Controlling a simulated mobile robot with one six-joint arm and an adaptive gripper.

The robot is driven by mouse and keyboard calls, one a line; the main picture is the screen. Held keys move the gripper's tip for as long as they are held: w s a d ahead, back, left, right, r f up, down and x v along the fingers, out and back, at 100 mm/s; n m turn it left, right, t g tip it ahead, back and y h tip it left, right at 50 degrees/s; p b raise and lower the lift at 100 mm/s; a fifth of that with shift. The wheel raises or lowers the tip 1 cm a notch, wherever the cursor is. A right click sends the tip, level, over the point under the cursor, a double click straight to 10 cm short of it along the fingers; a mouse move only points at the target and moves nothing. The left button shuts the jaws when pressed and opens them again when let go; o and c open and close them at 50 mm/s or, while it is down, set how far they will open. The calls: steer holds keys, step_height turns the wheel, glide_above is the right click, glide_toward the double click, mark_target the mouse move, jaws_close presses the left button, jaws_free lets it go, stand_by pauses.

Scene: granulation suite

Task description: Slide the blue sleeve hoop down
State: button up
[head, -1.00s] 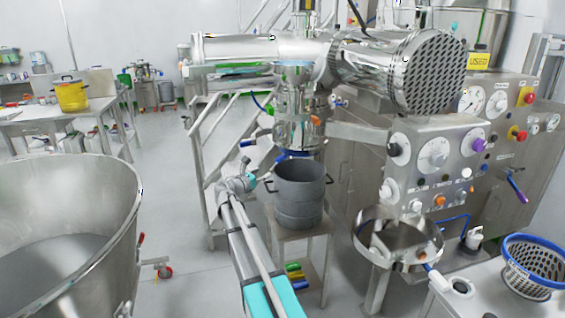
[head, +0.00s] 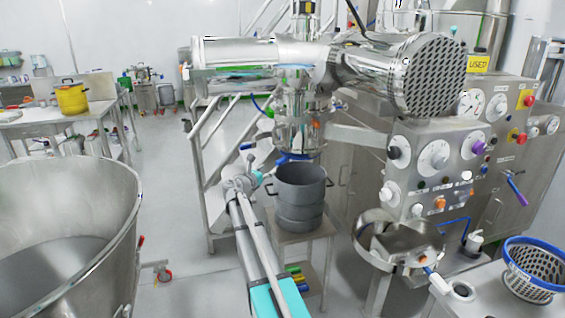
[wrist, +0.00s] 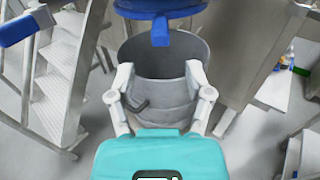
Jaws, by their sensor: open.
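The blue sleeve hoop (head: 293,157) rings the lower end of the steel vessel (head: 296,130), above a grey pot. In the wrist view the hoop (wrist: 160,8) crosses the top edge, with a blue tab (wrist: 160,33) hanging from its middle. My gripper (wrist: 160,78) is open and empty, its two fingers spread left and right below the tab in the picture. In the head view my gripper (head: 264,177) is just left of and below the hoop, near the pot's rim. I see no contact with the hoop.
The open grey pot (head: 301,199) stands on a small steel stand (head: 290,234) under the hoop. Steel stairs (head: 213,185) rise behind my arm. A control panel (head: 440,160) and a round steel basin (head: 372,250) are to the right. A large steel bowl (head: 110,240) is at left.

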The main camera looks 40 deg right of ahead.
mark_target(283, 161)
steer(key=x, duration=1)
steer(key=shift+d, duration=0.2)
jaws_close()
